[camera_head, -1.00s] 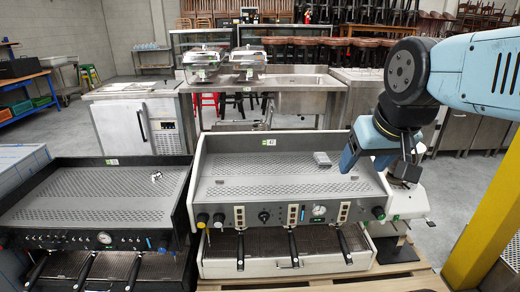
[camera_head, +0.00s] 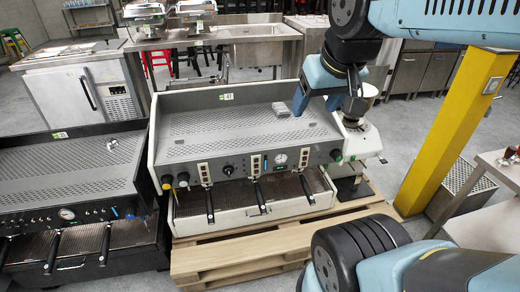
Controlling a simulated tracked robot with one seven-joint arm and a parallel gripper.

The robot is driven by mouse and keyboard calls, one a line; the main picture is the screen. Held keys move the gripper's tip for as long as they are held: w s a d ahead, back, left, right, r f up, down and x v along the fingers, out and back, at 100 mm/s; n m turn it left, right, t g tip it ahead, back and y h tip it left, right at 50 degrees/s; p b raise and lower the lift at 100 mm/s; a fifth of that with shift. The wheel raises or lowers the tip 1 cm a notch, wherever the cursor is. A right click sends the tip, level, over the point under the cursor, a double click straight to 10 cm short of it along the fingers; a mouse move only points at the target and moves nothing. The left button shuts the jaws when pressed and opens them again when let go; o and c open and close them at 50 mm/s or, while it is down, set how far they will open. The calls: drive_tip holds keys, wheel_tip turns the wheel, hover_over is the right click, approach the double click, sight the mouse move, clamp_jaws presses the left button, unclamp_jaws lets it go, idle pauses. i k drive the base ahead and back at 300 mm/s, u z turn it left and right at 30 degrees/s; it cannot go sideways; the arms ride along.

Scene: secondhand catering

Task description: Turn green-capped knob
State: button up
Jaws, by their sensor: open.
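The espresso machine (camera_head: 240,120) is white and grey with a perforated top and stands on a wooden pallet. The green-capped knob (camera_head: 337,155) is at the right end of its front panel.
A black espresso machine (camera_head: 70,180) stands close on the left. A grinder (camera_head: 358,138) is just right of the white machine. A yellow post (camera_head: 455,130) and a steel table (camera_head: 490,180) are further right. A small grey item (camera_head: 281,109) lies on the machine's top.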

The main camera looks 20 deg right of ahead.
sight(336, 154)
drive_tip(key=k, duration=1.3)
drive_tip(key=z, duration=0.2)
drive_tip(key=i, duration=0.9)
drive_tip(key=z, duration=0.45)
